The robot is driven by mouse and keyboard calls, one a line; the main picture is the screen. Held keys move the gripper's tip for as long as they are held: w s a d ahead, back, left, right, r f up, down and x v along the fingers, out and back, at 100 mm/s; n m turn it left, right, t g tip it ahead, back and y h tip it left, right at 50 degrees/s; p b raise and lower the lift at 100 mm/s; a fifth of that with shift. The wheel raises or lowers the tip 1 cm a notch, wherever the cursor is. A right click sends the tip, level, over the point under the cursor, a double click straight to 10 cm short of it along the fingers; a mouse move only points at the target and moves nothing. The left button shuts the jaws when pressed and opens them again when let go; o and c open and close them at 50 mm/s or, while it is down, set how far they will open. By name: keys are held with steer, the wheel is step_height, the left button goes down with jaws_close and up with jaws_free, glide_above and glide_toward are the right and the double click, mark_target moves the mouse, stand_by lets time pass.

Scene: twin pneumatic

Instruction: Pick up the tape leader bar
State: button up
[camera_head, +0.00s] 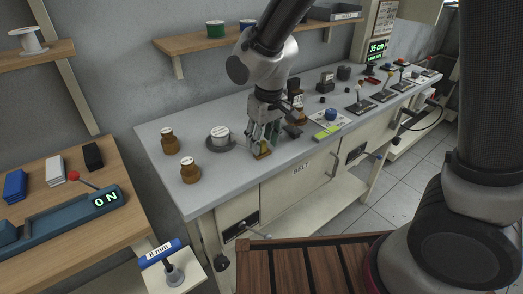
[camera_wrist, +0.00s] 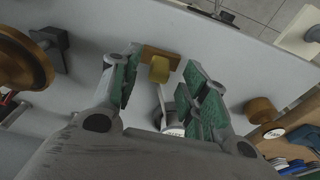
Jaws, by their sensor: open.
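A small brown bar with a yellow rounded piece (camera_wrist: 160,68), which looks like the tape leader bar, lies on the grey bench top near its front edge. In the head view the bar (camera_head: 263,152) shows just below my gripper (camera_head: 262,139), partly hidden by the fingers. In the wrist view my gripper (camera_wrist: 160,82) is open, with green-padded fingers apart to the left and right of the yellow piece. I see no contact with the bar.
A white-topped round piece on a dark base (camera_head: 219,137) stands left of my gripper. Brown spools (camera_head: 189,171) stand further left. A yellow-green item (camera_head: 327,132) lies on the right. The bench front edge is close to the bar.

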steer(key=shift+w+f, duration=0.1)
steer(key=shift+f, duration=0.8)
jaws_close()
steer(key=shift+r, duration=0.1)
